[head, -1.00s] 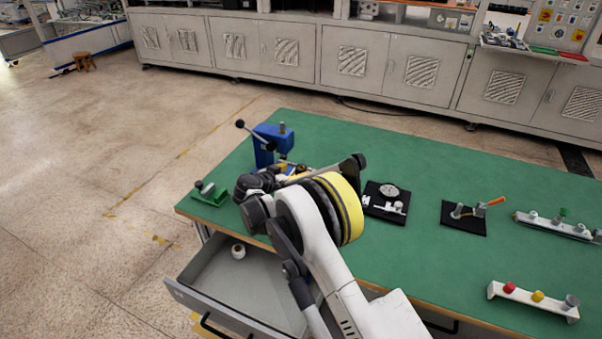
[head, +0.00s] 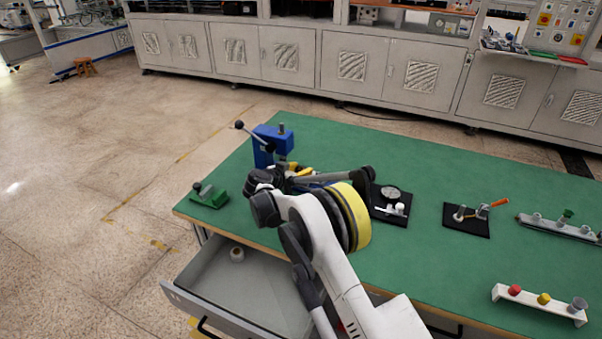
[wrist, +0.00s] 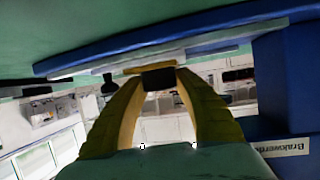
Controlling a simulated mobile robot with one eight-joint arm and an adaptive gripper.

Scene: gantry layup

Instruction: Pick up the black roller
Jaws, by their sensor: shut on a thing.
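My gripper (wrist: 160,78) has two yellow fingers, shut at their tips on a small dark block-like piece, which I take to be the black roller (wrist: 158,79). Only its dark face shows between the fingertips, and its full shape is hidden. A yellow edge and a long grey and blue bar lie just beyond it in the wrist view. I cannot tell whether the roller touches them. In the head view my gripper is mostly hidden behind my arm, beside the blue press, and the roller cannot be made out there.
The blue press (head: 266,150) stands at the table's back left; its blue body is close on the right in the wrist view (wrist: 286,82). A green fixture (head: 210,197) sits at the left edge. Black-based fixtures stand rightward.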

